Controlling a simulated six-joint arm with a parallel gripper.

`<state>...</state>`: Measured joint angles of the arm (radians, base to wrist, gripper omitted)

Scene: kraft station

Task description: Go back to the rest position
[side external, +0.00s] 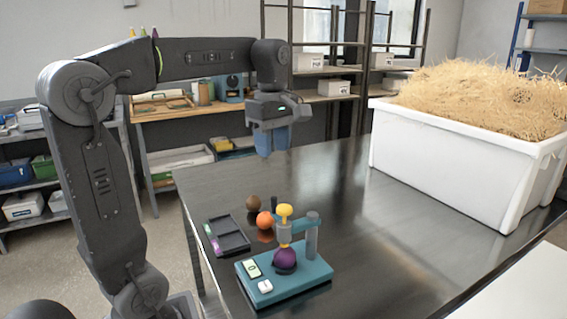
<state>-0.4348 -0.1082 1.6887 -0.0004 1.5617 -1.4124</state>
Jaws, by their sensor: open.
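My gripper (272,140) hangs above the far left part of the dark table (350,215), fingers pointing down. It is open and nothing shows between its blue fingers. It is clear of the table and of the things on it. My arm reaches up from the lower left and bends across the top to hold it there.
A teal press-like stand (290,285) holds a purple ball (285,258) near the front. An orange ball (265,220), a brown ball (253,203) and a dark tray (229,236) lie close by. A white straw-filled tub (440,160) stands at right. The table's middle is clear.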

